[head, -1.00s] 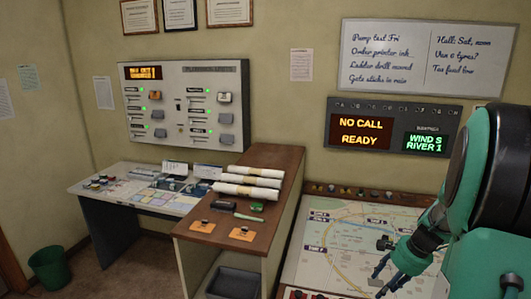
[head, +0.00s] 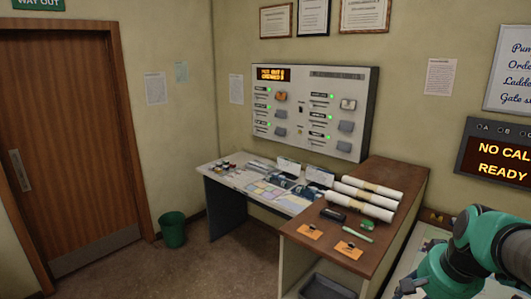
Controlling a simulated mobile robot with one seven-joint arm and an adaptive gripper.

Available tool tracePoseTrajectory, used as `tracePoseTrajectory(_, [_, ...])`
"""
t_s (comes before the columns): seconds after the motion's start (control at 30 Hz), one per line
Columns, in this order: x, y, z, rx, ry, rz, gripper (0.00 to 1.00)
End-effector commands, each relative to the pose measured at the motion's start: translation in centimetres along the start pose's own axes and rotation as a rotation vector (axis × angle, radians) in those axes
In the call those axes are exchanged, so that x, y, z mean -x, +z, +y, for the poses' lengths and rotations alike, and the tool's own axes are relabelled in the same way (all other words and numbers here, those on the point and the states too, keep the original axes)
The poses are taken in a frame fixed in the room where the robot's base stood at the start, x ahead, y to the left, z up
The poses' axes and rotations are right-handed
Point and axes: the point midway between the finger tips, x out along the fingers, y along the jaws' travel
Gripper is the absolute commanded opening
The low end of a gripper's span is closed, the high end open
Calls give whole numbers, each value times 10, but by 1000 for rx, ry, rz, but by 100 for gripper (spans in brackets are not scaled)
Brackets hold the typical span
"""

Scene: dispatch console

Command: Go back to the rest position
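My green and black arm (head: 468,248) is folded at the lower right of the head view. A small dark part (head: 410,285) beside the wrist shows at the bottom edge. The fingers of my gripper are out of the picture below, so I see neither their opening nor anything in them.
The wooden-topped counter (head: 395,180) with white paper rolls (head: 365,197) and orange cards (head: 309,231) stands left of my arm. Behind it are a desk (head: 222,180) and a wall panel (head: 352,90). A green bin (head: 173,229) stands near the brown door (head: 70,140). The floor (head: 190,270) before the door is clear.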

Motion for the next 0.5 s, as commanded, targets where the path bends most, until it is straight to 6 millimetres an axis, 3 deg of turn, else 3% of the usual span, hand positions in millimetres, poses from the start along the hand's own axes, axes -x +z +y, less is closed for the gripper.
tracePoseTrajectory(0.2, [32, 41, -38, 206, -15, 38, 51])
tracePoseTrajectory(0.5, [68, 98, -69, 478, -39, 98, 51])
